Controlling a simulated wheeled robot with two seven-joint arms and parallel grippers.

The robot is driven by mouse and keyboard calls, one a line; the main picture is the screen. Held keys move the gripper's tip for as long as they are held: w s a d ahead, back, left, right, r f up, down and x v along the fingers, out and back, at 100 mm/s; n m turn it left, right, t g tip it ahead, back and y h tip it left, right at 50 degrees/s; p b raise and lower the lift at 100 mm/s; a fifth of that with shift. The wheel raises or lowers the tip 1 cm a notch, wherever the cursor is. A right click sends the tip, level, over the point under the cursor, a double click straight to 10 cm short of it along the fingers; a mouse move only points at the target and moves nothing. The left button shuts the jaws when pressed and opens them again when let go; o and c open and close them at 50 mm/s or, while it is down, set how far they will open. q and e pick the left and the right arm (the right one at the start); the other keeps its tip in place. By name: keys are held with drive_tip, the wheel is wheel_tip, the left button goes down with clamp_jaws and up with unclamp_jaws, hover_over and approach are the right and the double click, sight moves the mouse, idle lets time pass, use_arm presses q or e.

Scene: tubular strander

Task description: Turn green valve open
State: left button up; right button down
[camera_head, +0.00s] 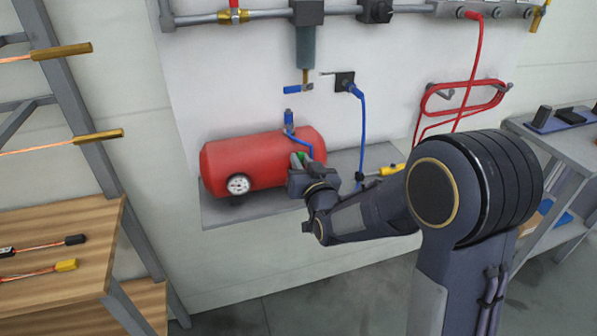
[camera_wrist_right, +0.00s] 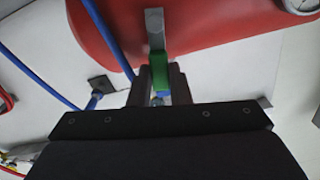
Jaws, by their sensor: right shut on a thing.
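The green valve handle (camera_wrist_right: 159,70) shows in the right wrist view between the fingers of my right gripper (camera_wrist_right: 160,88). A grey metal piece (camera_wrist_right: 154,28) runs from it up against the red tank. In the head view, a small patch of the green valve (camera_head: 302,156) shows at the right end of the red tank (camera_head: 250,162). My right gripper (camera_head: 299,162) is there, shut on the green handle. Its fingers and the handle are mostly hidden by the wrist. My left gripper is not in view.
A round gauge (camera_head: 238,184) is on the tank front. A blue hose (camera_head: 361,130) hangs right of the tank, beside my right wrist. A red hose (camera_head: 470,95) is on the wall. A wooden shelf (camera_head: 60,240) with cable pieces stands left.

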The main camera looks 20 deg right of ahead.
drive_tip(key=d+f+m+b, duration=0.4)
drive_tip(key=m+b, duration=1.1)
drive_tip(key=b, duration=0.8)
drive_tip(key=shift+f+m, duration=0.3)
drive_tip(key=shift+f, duration=0.3)
drive_tip(key=c, duration=1.3)
unclamp_jaws()
drive_tip(key=shift+c, duration=0.2)
